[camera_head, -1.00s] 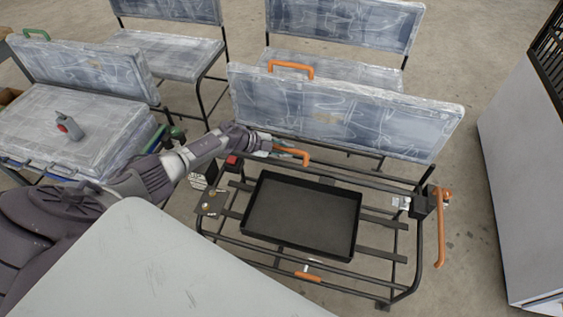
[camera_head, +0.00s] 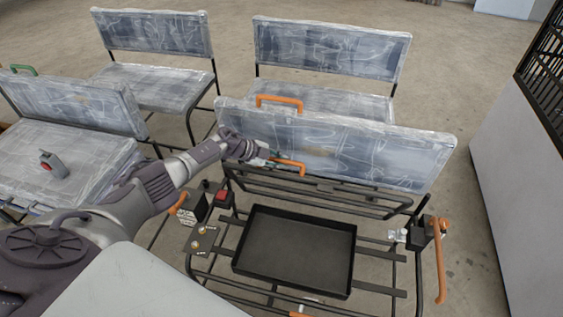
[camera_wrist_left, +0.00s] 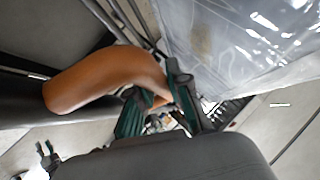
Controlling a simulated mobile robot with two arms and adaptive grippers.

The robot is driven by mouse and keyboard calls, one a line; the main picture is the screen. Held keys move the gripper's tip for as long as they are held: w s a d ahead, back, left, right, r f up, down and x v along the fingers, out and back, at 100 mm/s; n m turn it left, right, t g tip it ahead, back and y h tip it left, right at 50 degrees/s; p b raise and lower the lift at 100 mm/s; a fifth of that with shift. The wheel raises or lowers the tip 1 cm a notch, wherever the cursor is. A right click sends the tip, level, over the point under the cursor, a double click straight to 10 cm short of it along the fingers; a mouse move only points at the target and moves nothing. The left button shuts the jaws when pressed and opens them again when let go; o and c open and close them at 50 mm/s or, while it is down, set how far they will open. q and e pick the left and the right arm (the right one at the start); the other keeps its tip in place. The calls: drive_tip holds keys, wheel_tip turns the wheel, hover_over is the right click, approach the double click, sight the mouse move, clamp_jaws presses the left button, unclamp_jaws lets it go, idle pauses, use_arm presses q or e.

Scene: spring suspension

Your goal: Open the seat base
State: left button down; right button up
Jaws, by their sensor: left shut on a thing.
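My left gripper (camera_head: 268,160) is shut on an orange handle (camera_head: 290,167) in front of the lower part of a plastic-wrapped backrest (camera_head: 345,145). In the left wrist view, the curved orange handle (camera_wrist_left: 100,78) runs into the green-and-dark fingers of the gripper (camera_wrist_left: 160,102). Below it stands the seat base, a black tube frame (camera_head: 378,252) holding a shallow black tray (camera_head: 295,253). A narrow framework of dark bars (camera_head: 320,193) lies between tray and backrest. The handle's attachment is partly hidden. My right gripper is not in view.
A second orange handle (camera_head: 278,102) tops the backrest, and another orange lever (camera_head: 440,262) stands at the frame's right. A grey box with a red button (camera_head: 54,164) sits on the left wrapped seat (camera_head: 75,185). A large pale cabinet (camera_head: 520,190) stands right. Floor between is clear.

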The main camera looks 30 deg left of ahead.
use_arm(q)
drive_tip(key=c, duration=1.4)
unclamp_jaws()
drive_tip(key=shift+r, duration=0.1)
drive_tip(key=shift+o, duration=0.2)
drive_tip(key=shift+s, duration=0.1)
drive_tip(key=shift+s+a+r, duration=0.15)
drive_tip(key=shift+a, duration=0.1)
wheel_tip(320, 180, up, 7)
hover_over(252, 168)
